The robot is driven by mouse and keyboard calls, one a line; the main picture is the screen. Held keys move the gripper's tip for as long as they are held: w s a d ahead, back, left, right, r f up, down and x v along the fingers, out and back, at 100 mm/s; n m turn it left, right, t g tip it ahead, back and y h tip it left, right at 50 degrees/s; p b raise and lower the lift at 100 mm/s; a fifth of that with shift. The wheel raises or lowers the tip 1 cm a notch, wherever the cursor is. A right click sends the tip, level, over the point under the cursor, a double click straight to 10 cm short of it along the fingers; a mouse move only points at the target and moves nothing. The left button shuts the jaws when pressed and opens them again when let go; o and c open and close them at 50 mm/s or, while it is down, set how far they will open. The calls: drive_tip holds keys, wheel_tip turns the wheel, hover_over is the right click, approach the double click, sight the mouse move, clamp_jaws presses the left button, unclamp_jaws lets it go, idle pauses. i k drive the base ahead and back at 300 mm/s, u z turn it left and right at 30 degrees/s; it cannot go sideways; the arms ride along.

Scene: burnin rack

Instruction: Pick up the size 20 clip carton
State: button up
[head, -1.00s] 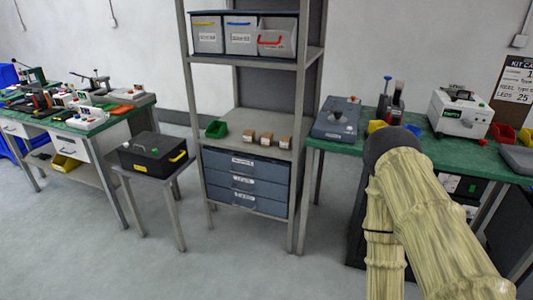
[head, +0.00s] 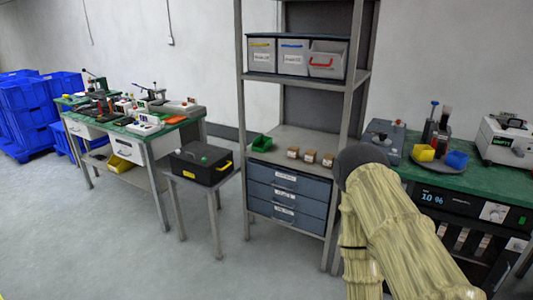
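Several small brown cartons stand in a row on the middle shelf of the grey rack: a left one (head: 293,152), a middle one (head: 309,156) and a right one (head: 328,160). Each has a pale label, too small to read, so I cannot tell which is the size 20 clip carton. My arm, in a pale yellow cover, fills the lower right, to the right of and in front of the rack. My gripper is not visible.
A green bin (head: 262,143) sits left of the cartons, above a blue-grey drawer unit (head: 287,196). Grey bins (head: 292,58) stand on the upper shelf. A black case (head: 201,162) rests on a small table at left. Green-topped benches stand at both sides.

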sight(311, 155)
drive_tip(key=u, duration=0.8)
drive_tip(key=i, duration=1.05)
drive_tip(key=u, duration=0.45)
drive_tip(key=i, duration=1.2)
drive_tip(key=z, duration=1.35)
drive_tip(key=i, duration=0.7)
drive_tip(key=z, duration=0.6)
